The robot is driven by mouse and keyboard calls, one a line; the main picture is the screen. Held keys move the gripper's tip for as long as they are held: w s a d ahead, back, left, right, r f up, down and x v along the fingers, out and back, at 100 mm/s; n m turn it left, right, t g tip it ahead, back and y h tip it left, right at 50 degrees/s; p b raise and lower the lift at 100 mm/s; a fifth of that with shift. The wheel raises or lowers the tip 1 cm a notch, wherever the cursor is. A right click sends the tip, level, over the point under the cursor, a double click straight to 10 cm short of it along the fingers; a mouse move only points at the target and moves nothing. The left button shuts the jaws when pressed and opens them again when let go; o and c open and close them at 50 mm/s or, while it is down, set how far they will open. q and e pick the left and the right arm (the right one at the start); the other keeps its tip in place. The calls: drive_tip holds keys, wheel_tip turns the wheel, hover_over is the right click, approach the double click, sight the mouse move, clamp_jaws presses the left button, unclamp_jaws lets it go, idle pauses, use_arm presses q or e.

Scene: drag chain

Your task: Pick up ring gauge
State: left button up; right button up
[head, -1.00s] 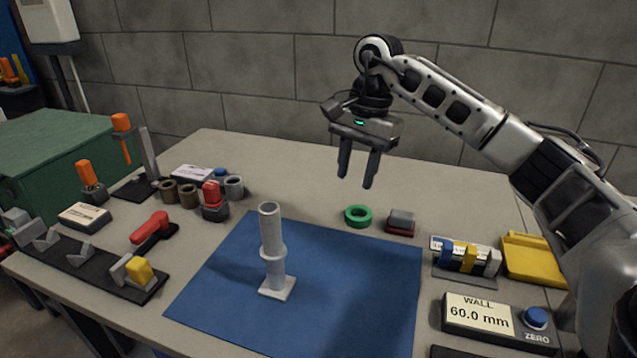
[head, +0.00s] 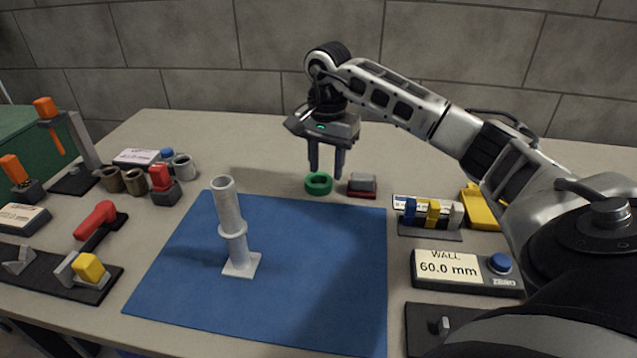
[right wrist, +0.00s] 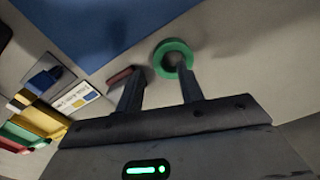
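The ring gauge is a green ring (head: 319,188) lying flat on the table just behind the blue mat's back edge. It also shows in the right wrist view (right wrist: 163,47), ahead of the fingertips. My right gripper (head: 326,176) points down over the table right at the ring, its fingers apart with nothing visible between them. In the right wrist view one finger of the gripper (right wrist: 158,82) overlaps the ring's edge; whether it touches is unclear. My left gripper is not in view.
A grey block on a red base (head: 362,185) stands close right of the ring. A white flanged tube (head: 231,229) stands on the blue mat (head: 320,270). A display box (head: 447,270) reads 60.0 mm. Cups and tools crowd the left side.

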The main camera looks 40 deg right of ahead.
sight(328, 182)
drive_tip(key=shift+d+f, duration=0.2)
drive_tip(key=shift+f, duration=1.75)
clamp_jaws()
drive_tip(key=shift+r, duration=0.2)
drive_tip(key=shift+r, duration=0.25)
wheel_tip(328, 182, up, 2)
drive_tip(key=shift+r, duration=0.1)
drive_tip(key=s+a+r, duration=0.2)
drive_tip(key=a+r, duration=0.3)
drive_tip(key=a, duration=0.1)
drive_tip(key=s+a+r, duration=0.3)
drive_tip(key=a+r, duration=0.2)
drive_tip(key=a, duration=0.2)
drive_tip(key=shift+s, duration=0.3)
